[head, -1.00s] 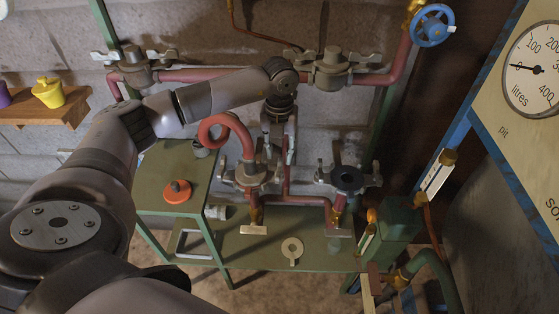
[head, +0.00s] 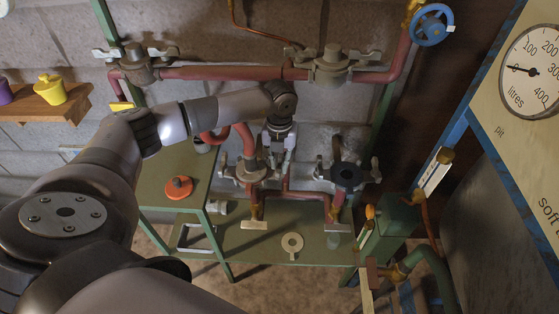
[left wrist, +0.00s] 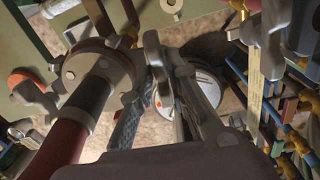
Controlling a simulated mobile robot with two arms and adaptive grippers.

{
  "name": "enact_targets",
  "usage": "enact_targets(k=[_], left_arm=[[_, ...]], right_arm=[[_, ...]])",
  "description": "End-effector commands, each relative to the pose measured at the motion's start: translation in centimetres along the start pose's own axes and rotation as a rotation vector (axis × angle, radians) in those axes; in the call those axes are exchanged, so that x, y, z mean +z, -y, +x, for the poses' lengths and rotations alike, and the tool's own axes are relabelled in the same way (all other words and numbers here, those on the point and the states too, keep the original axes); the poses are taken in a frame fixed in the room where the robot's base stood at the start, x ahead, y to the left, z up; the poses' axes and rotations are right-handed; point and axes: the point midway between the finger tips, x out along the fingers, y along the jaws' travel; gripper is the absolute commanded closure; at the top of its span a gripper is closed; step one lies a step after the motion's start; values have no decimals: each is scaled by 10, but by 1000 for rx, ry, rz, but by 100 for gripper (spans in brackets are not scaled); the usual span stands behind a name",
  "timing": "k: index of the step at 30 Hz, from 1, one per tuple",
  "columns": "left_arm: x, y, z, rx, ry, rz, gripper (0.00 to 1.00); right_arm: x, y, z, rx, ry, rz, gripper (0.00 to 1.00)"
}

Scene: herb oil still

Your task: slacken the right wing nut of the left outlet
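The left outlet (head: 251,172) is a grey flange under a curved red hose (head: 243,138); it also shows in the left wrist view (left wrist: 97,72). Its left wing nut (head: 228,172) shows in the head view and in the left wrist view (left wrist: 36,98). My left gripper (head: 278,160) points down at the outlet's right side, its fingers apart. In the left wrist view, the grey right wing nut (left wrist: 154,52) stands at the mouth of the fingers. I cannot tell whether they touch it. My right gripper is not in view.
A red pipe (head: 220,73) with valve-like fittings runs along the wall behind. An orange knob (head: 179,188) sits on the green bench (head: 160,162).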

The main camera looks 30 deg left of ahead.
Motion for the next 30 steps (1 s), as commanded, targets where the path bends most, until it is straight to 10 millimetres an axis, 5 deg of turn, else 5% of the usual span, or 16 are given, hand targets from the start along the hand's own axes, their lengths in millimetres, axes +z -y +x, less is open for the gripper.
enact_targets(k=[6,29,30], left_arm=[[0,0,0,0,0,0,100],[0,0,-1,-1,1,-137,100],[1,0,-1,-1,1,-137,87]], right_arm=[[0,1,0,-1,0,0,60],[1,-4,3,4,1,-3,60],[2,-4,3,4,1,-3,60]])
